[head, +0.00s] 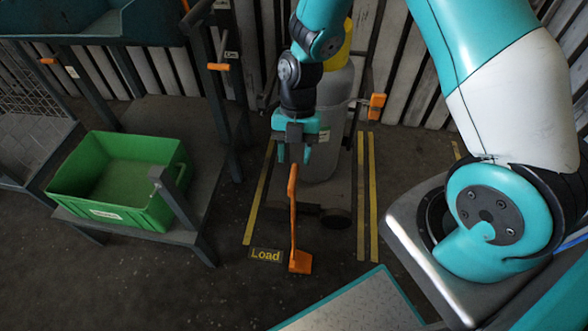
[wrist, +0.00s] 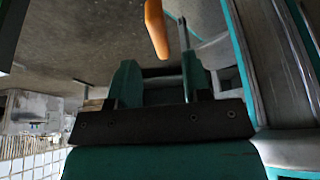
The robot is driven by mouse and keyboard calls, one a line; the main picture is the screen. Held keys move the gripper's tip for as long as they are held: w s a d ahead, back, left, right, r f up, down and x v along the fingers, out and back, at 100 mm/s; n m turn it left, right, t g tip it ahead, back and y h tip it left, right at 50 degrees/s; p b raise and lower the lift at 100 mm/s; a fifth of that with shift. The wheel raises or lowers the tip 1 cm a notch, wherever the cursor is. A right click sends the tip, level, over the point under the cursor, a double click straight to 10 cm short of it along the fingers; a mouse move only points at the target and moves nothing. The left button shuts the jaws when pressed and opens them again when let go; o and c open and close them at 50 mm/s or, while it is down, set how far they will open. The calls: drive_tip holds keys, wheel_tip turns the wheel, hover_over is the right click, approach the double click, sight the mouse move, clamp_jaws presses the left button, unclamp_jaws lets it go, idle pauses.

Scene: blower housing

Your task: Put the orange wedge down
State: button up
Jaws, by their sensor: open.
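The orange wedge (head: 300,262) is low at the floor, right of the "Load" marking, with its long orange handle rising toward my gripper. Whether its underside rests fully on the floor is hard to tell. My gripper (head: 294,158) points down above it, with the handle's top end at or just below the fingertips. In the wrist view the fingers (wrist: 160,78) stand apart, and the orange handle (wrist: 156,28) shows beyond them with its end near the gap. The fingers are open and not closed on the handle.
A grey gas cylinder (head: 328,120) with a yellow top stands on a wheeled trolley behind my gripper. Another orange piece (head: 376,105) is at the trolley's right. A green crate (head: 170,205) sits on a dark rack at left. Yellow floor lines (head: 361,195) flank the trolley.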

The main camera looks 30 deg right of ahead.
drive_tip(key=s+a+r+m+t, duration=0.1)
drive_tip(key=s+a+r+m, duration=0.1)
drive_tip(key=r+m, duration=0.5)
drive_tip(key=s+a+r+m+t, duration=0.1)
drive_tip(key=s+a+r+m, duration=0.15)
drive_tip(key=r, duration=0.85)
drive_tip(key=s+a+r+m+t+y, duration=0.1)
drive_tip(key=s+r+m, duration=0.7)
drive_tip(key=s+m, duration=0.2)
drive_tip(key=shift+a+m+t, duration=0.2)
drive_tip(key=shift+m+t, duration=0.2)
drive_tip(key=shift+m, duration=0.75)
wheel_tip(320, 180, up, 14)
drive_tip(key=p, duration=1.4)
drive_tip(key=shift+p, duration=0.4)
drive_tip(key=shift+r, duration=0.1)
